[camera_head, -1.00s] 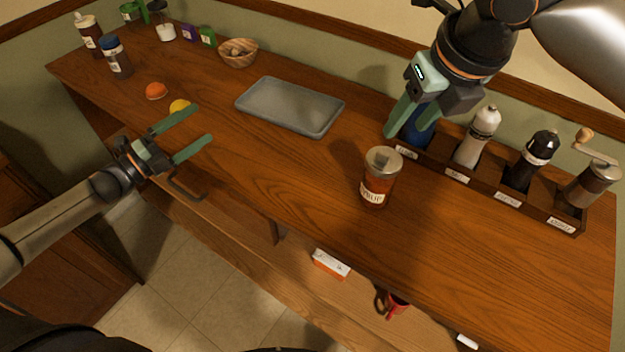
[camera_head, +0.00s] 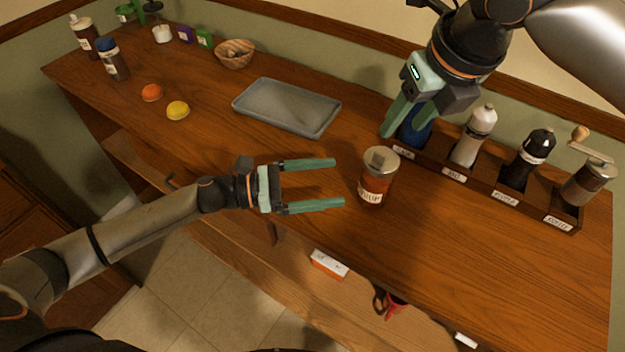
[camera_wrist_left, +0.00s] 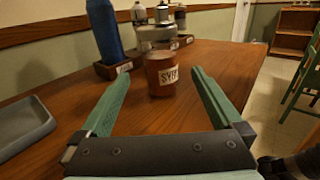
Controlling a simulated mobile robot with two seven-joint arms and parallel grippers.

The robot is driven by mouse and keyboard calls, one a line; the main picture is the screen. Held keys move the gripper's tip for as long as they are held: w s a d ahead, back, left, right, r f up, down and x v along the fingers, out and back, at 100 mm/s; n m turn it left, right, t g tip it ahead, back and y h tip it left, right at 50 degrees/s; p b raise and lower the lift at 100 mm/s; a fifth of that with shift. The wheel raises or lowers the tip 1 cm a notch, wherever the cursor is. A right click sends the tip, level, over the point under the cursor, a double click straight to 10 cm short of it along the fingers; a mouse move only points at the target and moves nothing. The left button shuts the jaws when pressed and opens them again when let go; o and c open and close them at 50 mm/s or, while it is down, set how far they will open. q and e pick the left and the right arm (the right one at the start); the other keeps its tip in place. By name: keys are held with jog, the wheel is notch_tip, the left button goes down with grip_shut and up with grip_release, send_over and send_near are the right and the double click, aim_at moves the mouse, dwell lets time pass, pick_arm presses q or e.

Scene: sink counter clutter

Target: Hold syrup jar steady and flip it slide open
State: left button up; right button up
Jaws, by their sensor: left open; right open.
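The syrup jar (camera_head: 376,178) stands upright on the wooden counter, with amber-red contents, a label and a metal lid (camera_head: 382,160) with a flap on top that looks closed. My left gripper (camera_head: 340,184) is open and points at the jar from the left, its fingertips a short gap from it. In the left wrist view the jar (camera_wrist_left: 161,74) stands between and beyond the two open fingers. My right gripper (camera_head: 402,134) is open above the blue bottle (camera_head: 415,130) at the rack's left end; its fingertips are partly hard to make out against the bottle.
A wooden rack (camera_head: 487,188) with labelled slots holds a white mill (camera_head: 473,137), a black mill (camera_head: 527,160) and a crank grinder (camera_head: 588,182) right of the jar. A grey tray (camera_head: 287,106) lies behind. A lemon (camera_head: 177,110) and an orange (camera_head: 151,92) lie left.

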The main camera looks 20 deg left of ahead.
aim_at(378, 176)
pick_arm(q)
jog(key=x, duration=1)
jog(key=shift+w+d, duration=0.1)
jog(key=shift+d, duration=0.05)
jog(key=shift+c, duration=0.2)
grip_shut()
pick_arm(e)
jog(key=shift+s+a, duration=0.1)
jog(key=shift+a, duration=0.05)
jog(key=shift+c, duration=1.4)
jog(key=shift+s+a+m, duration=0.2)
jog(key=shift+m, duration=0.2)
jog(key=shift+c, duration=0.8)
jog(key=s+a+m+h, duration=0.1)
jog(key=m, duration=0.1)
jog(key=s+a+m+h, duration=0.1)
jog(key=s+a+m, duration=0.1)
jog(key=m, duration=0.1)
jog(key=s+a+m, duration=0.1)
jog(key=m, duration=0.1)
jog(key=shift+s+a+r+t+h, duration=0.1)
jog(key=shift+s+a+t+h, duration=0.2)
jog(key=shift+a+h, duration=0.1)
grip_shut()
jog(key=shift+s+a+m+h, duration=0.25)
jog(key=shift+s+m, duration=0.1)
jog(key=shift+m, duration=0.45)
jog(key=shift+s+a+m+h, duration=0.25)
jog(key=shift+s+m, duration=0.1)
jog(key=shift+m, duration=0.45)
